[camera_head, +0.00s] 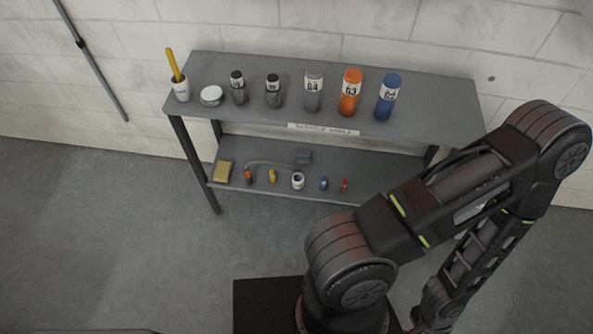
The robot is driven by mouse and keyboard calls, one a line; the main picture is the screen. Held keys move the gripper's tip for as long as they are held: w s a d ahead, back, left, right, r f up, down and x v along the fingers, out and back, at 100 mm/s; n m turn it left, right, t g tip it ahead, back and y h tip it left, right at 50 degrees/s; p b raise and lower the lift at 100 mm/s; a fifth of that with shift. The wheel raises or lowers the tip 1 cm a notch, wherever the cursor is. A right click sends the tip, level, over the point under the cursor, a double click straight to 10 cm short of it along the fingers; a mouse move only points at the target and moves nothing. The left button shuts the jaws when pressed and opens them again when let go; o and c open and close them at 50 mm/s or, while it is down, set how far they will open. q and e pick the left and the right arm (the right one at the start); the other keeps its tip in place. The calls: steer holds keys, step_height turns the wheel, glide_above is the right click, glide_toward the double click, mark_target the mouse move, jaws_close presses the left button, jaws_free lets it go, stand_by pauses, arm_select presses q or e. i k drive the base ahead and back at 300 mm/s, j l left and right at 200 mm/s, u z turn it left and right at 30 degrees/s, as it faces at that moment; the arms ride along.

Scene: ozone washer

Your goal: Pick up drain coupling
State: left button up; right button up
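No label marks a drain coupling, and I cannot tell for sure which item it is. Small parts stand in a row on the lower shelf (262,191) of a grey two-level table. They include an orange-brown piece (249,177), a yellow piece (272,176), a white round piece with a dark opening (298,181), a blue piece (323,184) and a red piece (344,185). One of my arms fills the lower right and hides the shelf's right part. Neither gripper shows in the head view.
The table top (260,62) holds a white cup with a yellow stick (181,88), a white round tub (211,96) and several bottles, including an orange one (350,94) and a blue one (388,98). A yellow sponge (222,171) lies at the lower shelf's left. Floor in front is clear.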

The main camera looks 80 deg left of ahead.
mark_target(247, 175)
steer(key=u, duration=3.4)
steer(key=i+l+z, duration=0.15)
steer(key=l+z, duration=0.15)
steer(key=z, duration=0.15)
steer(key=i+l+z, duration=0.15)
steer(key=l+z, duration=0.15)
steer(key=z, duration=0.15)
